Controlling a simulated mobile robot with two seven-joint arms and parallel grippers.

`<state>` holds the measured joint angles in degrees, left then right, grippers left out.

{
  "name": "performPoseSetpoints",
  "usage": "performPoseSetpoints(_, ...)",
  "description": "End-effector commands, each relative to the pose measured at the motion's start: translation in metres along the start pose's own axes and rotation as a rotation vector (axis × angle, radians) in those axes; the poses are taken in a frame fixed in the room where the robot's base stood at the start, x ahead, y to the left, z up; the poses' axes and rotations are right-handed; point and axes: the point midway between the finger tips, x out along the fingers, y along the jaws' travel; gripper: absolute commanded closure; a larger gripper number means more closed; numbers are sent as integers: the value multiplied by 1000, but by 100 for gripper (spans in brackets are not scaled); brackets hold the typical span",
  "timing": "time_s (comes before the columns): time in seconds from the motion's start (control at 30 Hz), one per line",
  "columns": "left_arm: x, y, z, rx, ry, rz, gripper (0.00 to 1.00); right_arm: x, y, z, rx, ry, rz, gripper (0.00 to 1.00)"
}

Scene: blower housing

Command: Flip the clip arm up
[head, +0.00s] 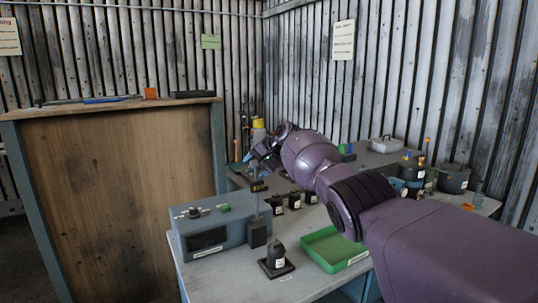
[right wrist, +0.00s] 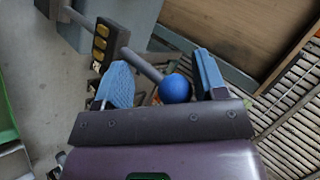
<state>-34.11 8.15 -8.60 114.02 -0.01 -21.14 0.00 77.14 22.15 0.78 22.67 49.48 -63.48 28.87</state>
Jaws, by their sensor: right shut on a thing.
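The clip arm looks like a grey rod (right wrist: 146,66) with a round blue knob (right wrist: 174,88) at its end. My left gripper is out of view.
A green tray (head: 334,248) and a black part on a base (head: 276,260) are on the grey bench in front. Several small black parts stand behind. A wooden panel (head: 120,190) rises at the left. Pots and tools stand at the back right.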

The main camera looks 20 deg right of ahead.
Motion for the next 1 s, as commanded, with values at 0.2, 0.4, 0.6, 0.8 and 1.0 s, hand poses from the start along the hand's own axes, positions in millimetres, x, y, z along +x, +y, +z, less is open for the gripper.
performPoseSetpoints(0.2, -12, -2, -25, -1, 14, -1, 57, -22, -11, 2, -5, -2, -14, 44)
performPoseSetpoints(0.4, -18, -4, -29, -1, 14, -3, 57, -38, -4, 0, -3, 1, -10, 44)
performPoseSetpoints(0.6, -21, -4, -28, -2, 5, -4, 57, -58, -2, 0, -3, 3, -7, 44)
performPoseSetpoints(0.8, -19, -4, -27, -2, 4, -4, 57, -81, 0, 0, -1, 4, -5, 44)
performPoseSetpoints(1.0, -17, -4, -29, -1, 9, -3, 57, -102, 1, -1, 0, 4, -5, 44)
